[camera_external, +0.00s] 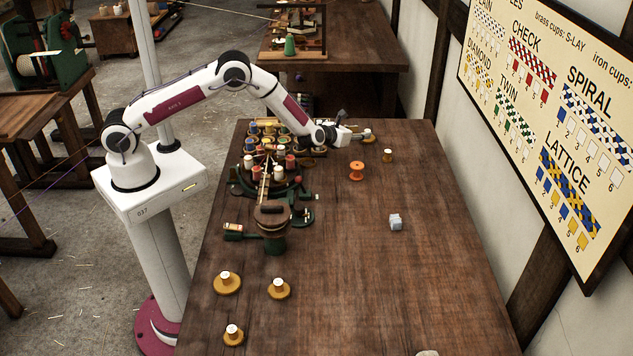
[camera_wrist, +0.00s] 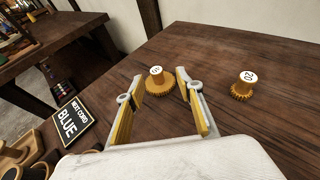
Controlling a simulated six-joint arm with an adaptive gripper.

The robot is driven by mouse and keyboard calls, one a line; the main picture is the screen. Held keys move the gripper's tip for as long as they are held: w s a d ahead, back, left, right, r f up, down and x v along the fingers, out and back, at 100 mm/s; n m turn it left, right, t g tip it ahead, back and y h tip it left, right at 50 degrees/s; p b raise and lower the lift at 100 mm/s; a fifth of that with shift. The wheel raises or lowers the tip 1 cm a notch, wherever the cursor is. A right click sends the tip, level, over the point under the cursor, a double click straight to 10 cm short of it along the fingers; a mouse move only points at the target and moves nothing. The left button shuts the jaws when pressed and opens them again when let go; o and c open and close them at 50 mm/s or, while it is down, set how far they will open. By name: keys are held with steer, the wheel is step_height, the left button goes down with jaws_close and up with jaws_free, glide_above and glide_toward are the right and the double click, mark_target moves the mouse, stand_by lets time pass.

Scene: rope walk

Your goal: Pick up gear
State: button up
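My gripper (camera_external: 352,134) is over the far end of the table in the external view. In the wrist view its two yellow-lined fingers are apart, and my gripper (camera_wrist: 159,80) is open and empty. A brass gear (camera_wrist: 160,92) with a white-topped hub stands beyond the gap between the fingertips; its number is hard to read. That gear (camera_external: 369,138) is at my gripper's right in the external view. A smaller gear marked 20 (camera_wrist: 243,86) stands to its right; it also shows in the external view (camera_external: 387,155). Three more gears (camera_external: 227,284) lie at the near left.
An orange spool (camera_external: 357,171) and a pale grey block (camera_external: 395,222) stand on the wooden table (camera_external: 350,270). A braiding machine with bobbins (camera_external: 270,190) fills the table's left side. A sign reading BLUE (camera_wrist: 70,124) is left of my gripper. The table's near right is mostly clear.

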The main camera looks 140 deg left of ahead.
steer(key=shift+a, duration=0.1)
steer(key=shift+s+a+f, duration=0.2)
steer(key=shift+a+f, duration=0.1)
steer(key=shift+a, duration=0.3)
steer(key=shift+s+a+f, duration=0.15)
steer(key=shift+a+f, duration=0.1)
steer(key=shift+a, duration=0.3)
steer(key=shift+x, duration=1.2)
jaws_close()
